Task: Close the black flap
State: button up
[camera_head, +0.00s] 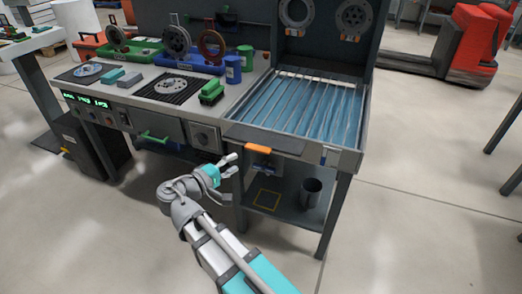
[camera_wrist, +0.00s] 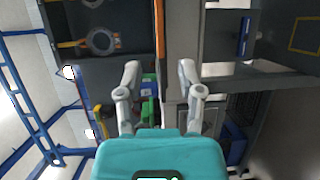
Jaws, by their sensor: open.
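The black flap (camera_head: 265,137) is a flat dark plate at the front edge of the slatted basin, with an orange handle (camera_head: 258,149) along its front edge. It looks folded out roughly level. My gripper (camera_head: 228,178) is open and empty, in front of the bench and slightly below and left of the handle, apart from it. In the wrist view my gripper (camera_wrist: 159,75) also shows open, with an orange strip (camera_wrist: 158,28), likely the handle, beyond the fingertips. The flap's hinge cannot be made out.
The slatted blue basin (camera_head: 362,140) is behind the flap. A lower shelf (camera_head: 262,205) holds a dark cup (camera_head: 311,192). Left on the bench are a green brush (camera_head: 212,92), a blue can (camera_head: 233,70) and trays. A drawer with a green handle (camera_head: 152,137) is left. Open floor lies in front.

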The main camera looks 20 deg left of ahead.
aim_at(258, 148)
jog(key=shift+b+x, duration=0.4)
jog(key=shift+x, duration=4.8)
grip_shut()
